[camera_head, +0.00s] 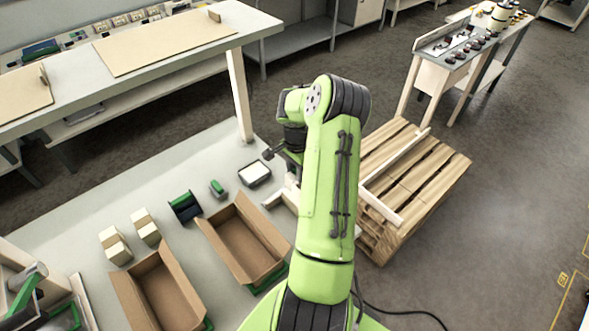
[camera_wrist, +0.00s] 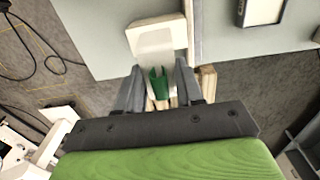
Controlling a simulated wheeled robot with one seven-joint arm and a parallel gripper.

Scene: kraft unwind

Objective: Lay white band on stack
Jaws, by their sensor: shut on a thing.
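In the wrist view my gripper (camera_wrist: 158,82) has its two grey fingers closed around a small green piece (camera_wrist: 159,84). A whitish flat piece (camera_wrist: 157,38) lies just beyond the fingertips; I cannot tell whether it is joined to the green piece or is the white band. In the head view my green arm hides most of the gripper. Two small cream stacks with tan wraps, a front one (camera_head: 115,246) and a rear one (camera_head: 145,227), stand on the grey table at left. I cannot tell which stack is the task's one.
Two open cardboard boxes, one at left (camera_head: 160,290) and one nearer the arm (camera_head: 243,240), stand on the table. A dark green holder (camera_head: 185,206), a small green tool (camera_head: 218,189) and a white-topped device (camera_head: 254,173) lie behind them. A wooden pallet (camera_head: 425,185) is at right.

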